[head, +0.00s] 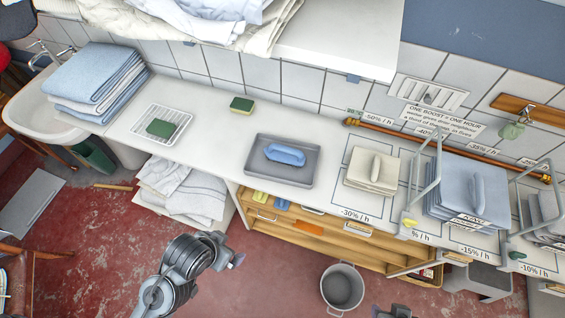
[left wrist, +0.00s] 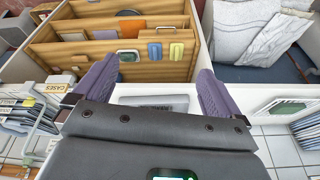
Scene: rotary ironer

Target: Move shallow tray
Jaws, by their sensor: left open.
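The shallow grey tray (head: 258,172) lies flat on the white counter in the head view, with a blue block-like thing (head: 285,154) in it. In the left wrist view a grey strip (left wrist: 150,101) between my fingers appears to be part of the tray; my gripper body hides the rest. My left gripper (head: 237,261) is in front of the counter, over the red floor, apart from the tray. Its two purple fingers (left wrist: 155,88) are spread and empty. A dark piece (head: 392,312) at the bottom edge of the head view may be my right gripper; its jaws cannot be made out.
A rack with a green sponge (head: 161,128) and another sponge (head: 241,104) are left of the tray. A cream cloth stack (head: 371,172) is right of it. A bucket (head: 342,288) stands on the floor.

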